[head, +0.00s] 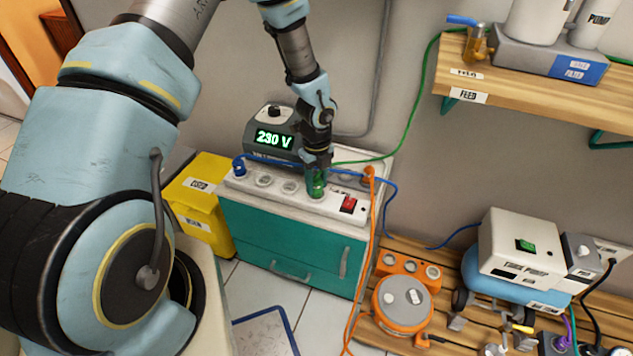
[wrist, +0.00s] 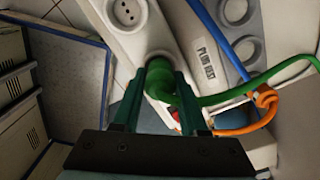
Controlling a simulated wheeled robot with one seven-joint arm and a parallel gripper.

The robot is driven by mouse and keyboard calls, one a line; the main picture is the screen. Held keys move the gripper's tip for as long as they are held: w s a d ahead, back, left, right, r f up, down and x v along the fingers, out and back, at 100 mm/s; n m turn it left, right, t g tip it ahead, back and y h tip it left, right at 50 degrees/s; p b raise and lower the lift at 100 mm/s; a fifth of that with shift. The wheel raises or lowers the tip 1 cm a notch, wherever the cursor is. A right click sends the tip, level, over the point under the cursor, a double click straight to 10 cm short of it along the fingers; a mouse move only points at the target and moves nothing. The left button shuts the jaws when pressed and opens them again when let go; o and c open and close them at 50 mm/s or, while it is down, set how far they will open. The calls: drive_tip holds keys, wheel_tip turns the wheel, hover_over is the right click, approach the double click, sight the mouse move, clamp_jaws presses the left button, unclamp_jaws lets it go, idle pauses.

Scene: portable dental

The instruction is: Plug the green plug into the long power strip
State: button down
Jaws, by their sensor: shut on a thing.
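The long white power strip (head: 277,193) lies on top of the teal cabinet, with a blue plug (head: 239,167) at its left end, two bare sockets beside it and a red switch (head: 348,204) at its right end. My gripper (head: 317,178) points down and is shut on the green plug (head: 317,188), over the strip between the bare sockets and the switch. In the wrist view the green plug (wrist: 158,70) is upright between the fingers, against the white strip (wrist: 148,42). Its lower end is hidden, so I cannot tell whether its pins are in a socket.
A grey plug rest (wrist: 204,50) with round holes runs behind the strip. An orange plug (head: 369,173) and its cord are at the right. The green cord (head: 405,135) runs to the shelf. A 230 V display box (head: 270,140) stands behind; a yellow bin (head: 200,200) is left.

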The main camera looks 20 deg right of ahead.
drive_tip(key=shift+f+b, duration=0.3)
drive_tip(key=shift+f, duration=0.25)
drive_tip(key=shift+c, duration=1.8)
unclamp_jaws()
